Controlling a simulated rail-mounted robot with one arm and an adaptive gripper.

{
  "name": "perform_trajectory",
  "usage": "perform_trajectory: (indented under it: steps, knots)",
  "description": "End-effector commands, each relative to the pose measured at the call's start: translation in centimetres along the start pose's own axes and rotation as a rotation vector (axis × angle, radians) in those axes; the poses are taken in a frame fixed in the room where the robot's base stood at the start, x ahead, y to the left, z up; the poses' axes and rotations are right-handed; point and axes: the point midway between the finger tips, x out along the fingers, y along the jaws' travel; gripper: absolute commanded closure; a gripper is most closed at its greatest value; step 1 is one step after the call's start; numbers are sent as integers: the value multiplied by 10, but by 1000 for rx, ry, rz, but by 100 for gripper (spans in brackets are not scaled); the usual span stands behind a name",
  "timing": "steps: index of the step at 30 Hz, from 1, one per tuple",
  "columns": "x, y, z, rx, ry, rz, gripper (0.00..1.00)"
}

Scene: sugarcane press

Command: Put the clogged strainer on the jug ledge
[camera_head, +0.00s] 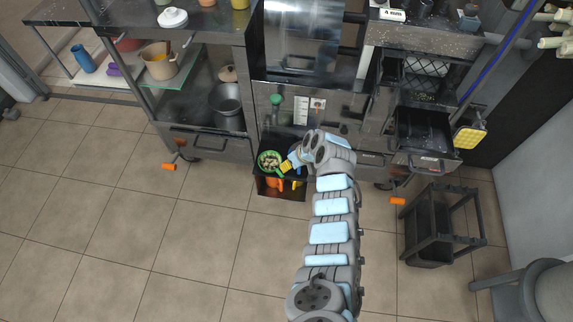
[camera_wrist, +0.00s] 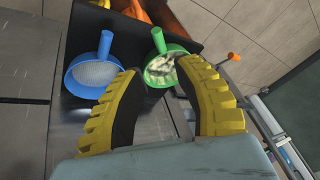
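A green strainer (camera_head: 269,160) holding pale chunks sits on a dark ledge (camera_wrist: 205,20) at the front of the press. It also shows in the wrist view (camera_wrist: 166,67), its handle pointing away. A blue strainer (camera_wrist: 92,76) with a plain grey bowl lies left of it in the wrist view; in the head view it is mostly hidden by my gripper. My gripper (camera_wrist: 153,78) is open and empty, its yellow fingers close to the green strainer's near rim. In the head view my gripper (camera_head: 287,165) is just right of the green strainer. I cannot tell whether it touches.
Orange jugs (camera_head: 275,184) stand in the dark box below the strainers. An open drawer (camera_head: 424,130) and a black rack (camera_head: 440,225) are at the right. A counter with pots (camera_head: 228,104) is at the left.

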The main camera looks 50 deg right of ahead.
Motion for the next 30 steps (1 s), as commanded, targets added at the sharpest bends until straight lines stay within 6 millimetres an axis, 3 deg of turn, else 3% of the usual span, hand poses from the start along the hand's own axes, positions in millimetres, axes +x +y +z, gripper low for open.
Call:
perform_trajectory:
  steps: [6,17,23,30]
  knots:
    - [-16,-1,-2,-3,4,1,67]
    - [-17,-1,-1,-2,3,1,67]
    - [3,-3,-10,-24,57,80,67]
    - [34,-24,-54,-105,295,277,67]
